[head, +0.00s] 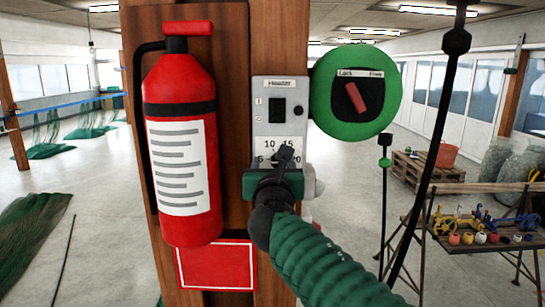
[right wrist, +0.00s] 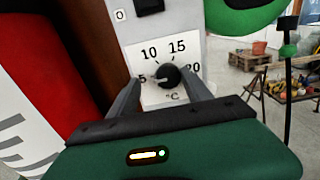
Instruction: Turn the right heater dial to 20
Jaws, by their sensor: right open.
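The heater panel (head: 262,118) is a grey box on a wooden post, with a white scale reading 5, 10, 15 and 20. The black heater dial (right wrist: 168,76) sits in the middle of the scale in the right wrist view. A pale mark on it points left, toward the 5. My right gripper (right wrist: 163,82) is open, with one finger to each side of the dial; I cannot tell if they touch it. In the head view, my right gripper (head: 285,158) covers most of the dial and the lower panel. My left gripper is out of view.
A red fire extinguisher (head: 182,150) hangs close on the left. A green disc (head: 385,90) marked Lock and Free, with a red lever (head: 350,98), is at the panel's upper right. A table (head: 470,240) with small items stands farther right.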

